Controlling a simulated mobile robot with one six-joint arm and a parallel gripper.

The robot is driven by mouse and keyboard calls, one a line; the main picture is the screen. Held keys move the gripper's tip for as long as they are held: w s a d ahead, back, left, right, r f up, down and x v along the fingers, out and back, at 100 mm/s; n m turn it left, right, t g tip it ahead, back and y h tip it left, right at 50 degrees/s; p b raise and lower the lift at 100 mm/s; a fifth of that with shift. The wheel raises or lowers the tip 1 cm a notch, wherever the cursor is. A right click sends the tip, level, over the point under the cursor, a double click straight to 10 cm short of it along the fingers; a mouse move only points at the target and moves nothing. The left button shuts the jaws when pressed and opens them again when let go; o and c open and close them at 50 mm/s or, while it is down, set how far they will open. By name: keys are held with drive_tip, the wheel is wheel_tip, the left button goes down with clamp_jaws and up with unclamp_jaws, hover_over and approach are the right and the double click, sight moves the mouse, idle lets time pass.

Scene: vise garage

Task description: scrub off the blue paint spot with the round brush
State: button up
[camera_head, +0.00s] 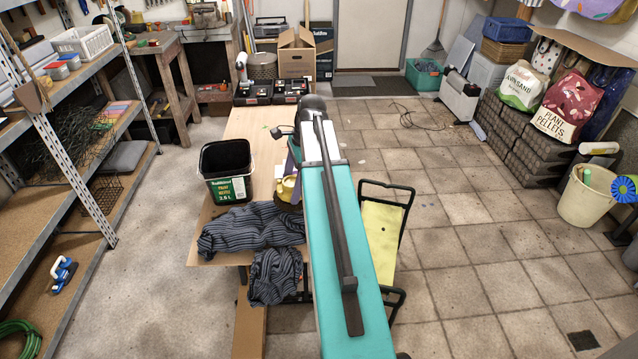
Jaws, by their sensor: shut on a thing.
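My gripper (294,158) shows only in part, mostly hidden behind my teal arm, over the right side of the wooden bench (252,128). Just below it is a yellow, knob-like thing with a wider dark base, which looks like the round brush (288,188). The gripper appears shut on it. The brush is low over the bench top; I cannot tell whether it touches the wood. I see no blue paint spot on the visible bench top. The area under the brush and behind my arm is hidden.
A dark paint bucket (222,190) stands left of the brush. Striped cloth (245,228) lies at the bench's near edge, partly hanging over it. Black cases (252,95) sit at the far end. A yellow-topped kneeler (381,235) stands right. Tiled floor beyond is mostly clear.

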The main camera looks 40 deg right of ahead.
drive_tip(key=w+a+r+n+g, duration=0.1)
drive_tip(key=w+a+n, duration=0.2)
drive_tip(key=a, duration=0.5)
drive_tip(key=w+a+n+g, duration=0.1)
drive_tip(key=w+a+n, duration=0.2)
drive_tip(key=a, duration=0.6)
drive_tip(key=w+a+r+n+g, duration=0.1)
drive_tip(key=w+a+n, duration=0.2)
drive_tip(key=a+n, duration=0.4)
drive_tip(key=shift+a+r, duration=0.35)
drive_tip(key=shift+a, duration=0.4)
drive_tip(key=shift+w+d, duration=0.1)
